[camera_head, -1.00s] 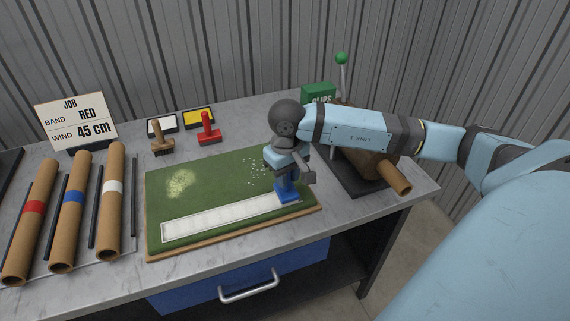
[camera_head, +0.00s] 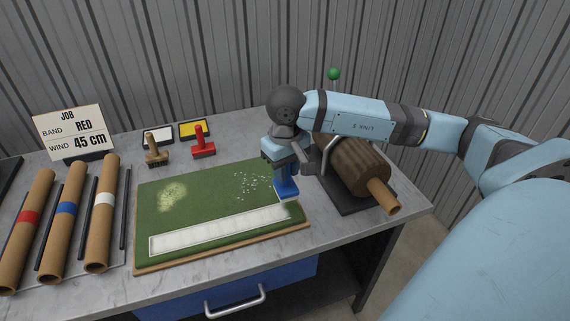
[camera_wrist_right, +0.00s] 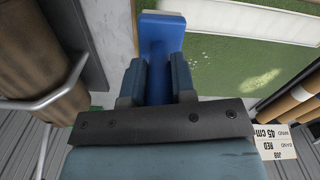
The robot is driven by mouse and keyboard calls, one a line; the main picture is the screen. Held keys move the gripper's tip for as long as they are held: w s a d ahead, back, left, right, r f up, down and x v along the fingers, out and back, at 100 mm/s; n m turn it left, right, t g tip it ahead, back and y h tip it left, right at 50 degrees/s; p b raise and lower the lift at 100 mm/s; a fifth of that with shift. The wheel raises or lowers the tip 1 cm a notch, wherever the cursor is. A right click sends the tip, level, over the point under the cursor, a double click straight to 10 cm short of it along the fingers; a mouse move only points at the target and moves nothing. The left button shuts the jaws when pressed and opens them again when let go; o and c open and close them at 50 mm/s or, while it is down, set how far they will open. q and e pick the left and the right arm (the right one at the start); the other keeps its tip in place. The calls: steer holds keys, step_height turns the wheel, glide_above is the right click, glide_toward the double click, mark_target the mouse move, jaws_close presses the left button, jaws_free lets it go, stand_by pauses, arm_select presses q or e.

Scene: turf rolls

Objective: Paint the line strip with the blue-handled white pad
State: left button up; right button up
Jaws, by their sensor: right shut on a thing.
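The line strip (camera_head: 215,231) is a long pale band with a white border along the front of a green turf mat (camera_head: 205,200); the wrist view shows it too (camera_wrist_right: 225,14). My right gripper (camera_head: 284,168) is shut on the blue handle of the pad (camera_head: 286,188), at the strip's right end. A thin white edge shows under the blue block. In the wrist view the blue pad (camera_wrist_right: 155,45) sits between both fingers (camera_wrist_right: 157,80). Whether the pad touches the strip or hangs just above it I cannot tell. My left gripper is not in view.
A wooden brush (camera_head: 155,152) and a red-handled one (camera_head: 201,145) stand behind the mat near white and yellow trays. Banded cardboard tubes (camera_head: 62,235) lie left, by the job sign (camera_head: 75,133). A brown roll on a stand (camera_head: 352,168) is close right of my gripper.

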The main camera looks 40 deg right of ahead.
steer(key=shift+r, duration=0.75)
stand_by(0.5)
